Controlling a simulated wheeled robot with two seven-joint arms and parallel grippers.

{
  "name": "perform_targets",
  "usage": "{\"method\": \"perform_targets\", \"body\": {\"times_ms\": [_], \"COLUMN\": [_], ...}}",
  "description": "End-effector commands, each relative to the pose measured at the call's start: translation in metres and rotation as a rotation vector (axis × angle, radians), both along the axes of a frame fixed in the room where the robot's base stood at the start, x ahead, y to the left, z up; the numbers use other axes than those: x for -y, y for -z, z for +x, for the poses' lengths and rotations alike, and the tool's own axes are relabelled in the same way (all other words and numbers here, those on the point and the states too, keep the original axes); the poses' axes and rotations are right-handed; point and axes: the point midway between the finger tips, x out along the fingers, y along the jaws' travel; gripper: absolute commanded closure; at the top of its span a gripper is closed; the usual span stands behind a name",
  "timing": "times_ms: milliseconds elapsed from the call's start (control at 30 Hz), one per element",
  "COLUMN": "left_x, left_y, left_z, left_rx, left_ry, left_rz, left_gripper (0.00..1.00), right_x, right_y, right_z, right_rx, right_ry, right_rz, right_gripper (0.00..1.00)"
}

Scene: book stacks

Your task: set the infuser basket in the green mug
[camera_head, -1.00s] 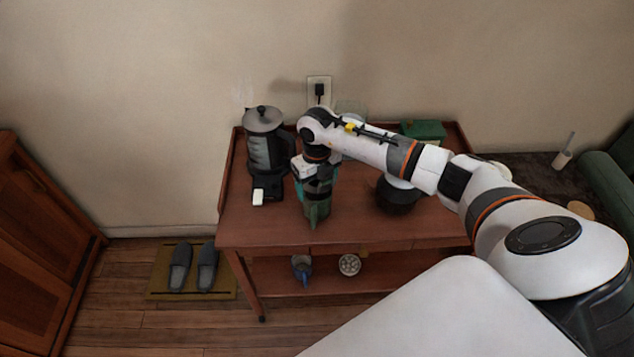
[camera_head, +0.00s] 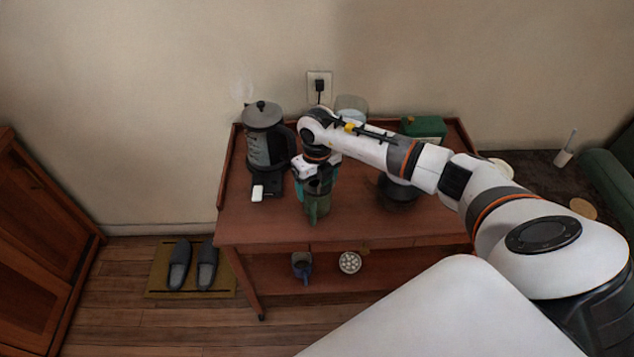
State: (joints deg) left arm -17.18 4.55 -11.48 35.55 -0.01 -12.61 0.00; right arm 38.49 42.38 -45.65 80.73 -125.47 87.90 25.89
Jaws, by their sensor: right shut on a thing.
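The green mug (camera_head: 317,208) stands on the wooden table, below my right gripper and partly hidden by it. My right gripper (camera_head: 314,188) points down directly over the mug, close to its rim. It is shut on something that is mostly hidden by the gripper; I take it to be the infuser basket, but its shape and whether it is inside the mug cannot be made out. My left gripper is not in view.
A kettle (camera_head: 265,140) stands on the table's left side. A dark pot (camera_head: 399,192) and a green box (camera_head: 424,128) are to the right, near my arm. The lower shelf (camera_head: 400,268) holds a blue mug (camera_head: 302,264) and a round dish (camera_head: 349,262). The table's (camera_head: 255,226) front left is clear.

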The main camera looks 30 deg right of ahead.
Motion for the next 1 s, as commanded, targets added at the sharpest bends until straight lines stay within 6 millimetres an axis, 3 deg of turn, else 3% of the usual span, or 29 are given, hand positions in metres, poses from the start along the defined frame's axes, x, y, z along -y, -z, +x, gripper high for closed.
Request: {"method": "perform_targets", "body": {"times_ms": [533, 933, 967, 1000], "left_x": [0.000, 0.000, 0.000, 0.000], "left_y": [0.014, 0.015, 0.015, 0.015], "left_z": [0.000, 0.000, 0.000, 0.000], "left_rx": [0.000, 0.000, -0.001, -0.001], "left_ry": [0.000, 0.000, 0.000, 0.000], "left_rz": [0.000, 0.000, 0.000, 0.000], "left_gripper": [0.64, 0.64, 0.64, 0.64], "right_x": [0.000, 0.000, 0.000, 0.000], "right_y": [0.018, 0.018, 0.018, 0.018], "right_z": [0.000, 0.000, 0.000, 0.000], "right_rx": [0.000, 0.000, 0.000, 0.000], "right_ry": [0.001, 0.001, 0.001, 0.001], "right_rz": [-0.001, 0.000, 0.000, 0.000], "right_gripper": [0.41, 0.41, 0.16, 0.09]}}
